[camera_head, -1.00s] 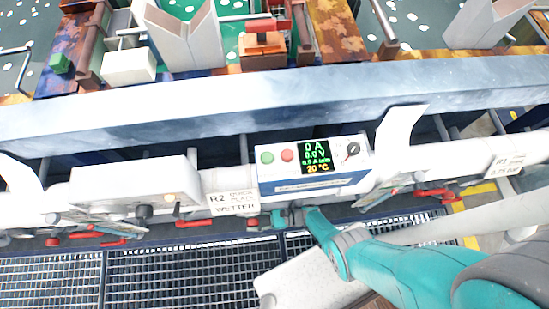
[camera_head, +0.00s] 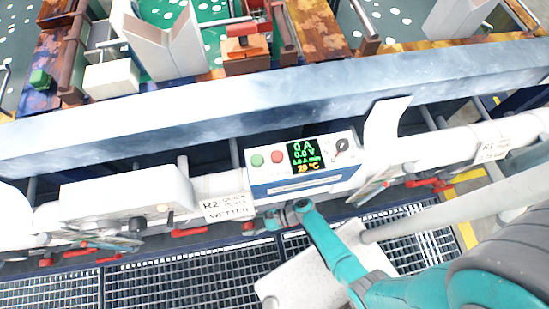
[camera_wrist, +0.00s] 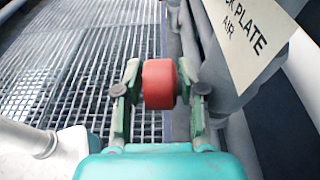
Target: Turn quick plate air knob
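The red knob (camera_wrist: 158,84) is a short, rounded cylinder in the middle of the wrist view. Beside it is a pale label (camera_wrist: 248,38) reading "...CK PLATE AIR". The two green fingers of my gripper (camera_wrist: 160,88) stand on either side of the knob, very close to its sides. I cannot tell whether they press on it. In the head view my gripper (camera_head: 276,217) is below the control box, its fingers small and partly hidden by the wrist. I cannot make out the gripped-side knob there.
A control box (camera_head: 303,165) with a lit display, buttons and a black dial sits just above my gripper. A white pipe (camera_head: 430,155) with labels and red valve handles (camera_head: 190,232) runs across. Grey floor grating (camera_head: 180,271) lies below. A long pale beam (camera_head: 300,98) crosses behind.

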